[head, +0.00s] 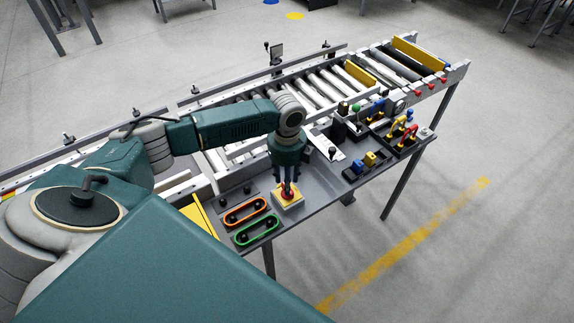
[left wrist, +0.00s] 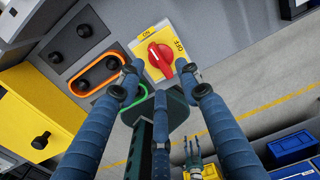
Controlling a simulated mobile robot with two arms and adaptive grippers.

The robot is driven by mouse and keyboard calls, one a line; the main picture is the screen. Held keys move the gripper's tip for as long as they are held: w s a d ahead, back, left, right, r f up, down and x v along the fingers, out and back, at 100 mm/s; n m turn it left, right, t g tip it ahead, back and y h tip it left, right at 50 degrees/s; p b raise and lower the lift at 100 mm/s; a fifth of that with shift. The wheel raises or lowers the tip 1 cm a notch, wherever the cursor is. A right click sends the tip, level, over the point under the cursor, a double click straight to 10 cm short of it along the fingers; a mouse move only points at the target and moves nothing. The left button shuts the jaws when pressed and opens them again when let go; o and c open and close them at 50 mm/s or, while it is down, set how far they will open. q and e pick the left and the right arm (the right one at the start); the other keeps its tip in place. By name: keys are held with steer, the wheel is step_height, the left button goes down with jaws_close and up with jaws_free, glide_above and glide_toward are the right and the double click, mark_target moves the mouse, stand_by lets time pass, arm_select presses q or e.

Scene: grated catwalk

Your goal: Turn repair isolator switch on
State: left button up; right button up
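The repair isolator switch (head: 289,200) is a yellow plate with a red rotary knob, set on the grey bench panel. The left wrist view shows its red knob (left wrist: 160,59) with ON printed at upper left and OFF at right. The knob's grip bar lies slightly slanted, and I cannot tell surely which label it points to. My left gripper (head: 288,190) points down right over the switch. Its blue fingers (left wrist: 161,84) are spread, with nothing held between them. The knob appears just beyond the fingertips, and contact cannot be confirmed.
An orange-ringed button pair (head: 245,211) and a green-ringed one (head: 256,231) sit beside the switch. A yellow box (head: 200,215) stands to the left. Padlocks (head: 403,131) and small blue and yellow parts (head: 363,162) lie to the right. A roller conveyor (head: 315,90) runs behind.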

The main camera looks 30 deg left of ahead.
arm_select(q)
step_height(320, 180, up, 8)
steer(key=shift+d, duration=0.1)
stand_by(0.6)
